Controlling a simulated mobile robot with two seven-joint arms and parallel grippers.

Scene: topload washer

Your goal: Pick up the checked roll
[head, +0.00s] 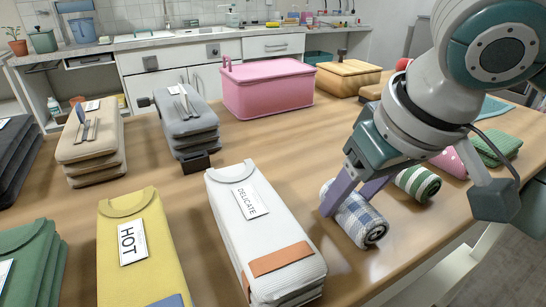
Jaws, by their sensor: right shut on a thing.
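The checked roll (362,223), a rolled cloth in blue and white checks, lies on the right part of the wooden table. My right gripper (346,199) reaches down from the upper right and is shut on the roll, with its purple-grey fingers at the roll's upper left part. The fingers hide some of the roll. I cannot tell whether the roll is lifted clear of the table. My left gripper is not in view.
A green striped roll (418,183) lies close behind the checked roll. The white DELICATE stack (262,236) stands to its left, with the yellow HOT stack (144,256) beyond. A pink tub (268,88) stands farther back. Bare table (262,146) lies between.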

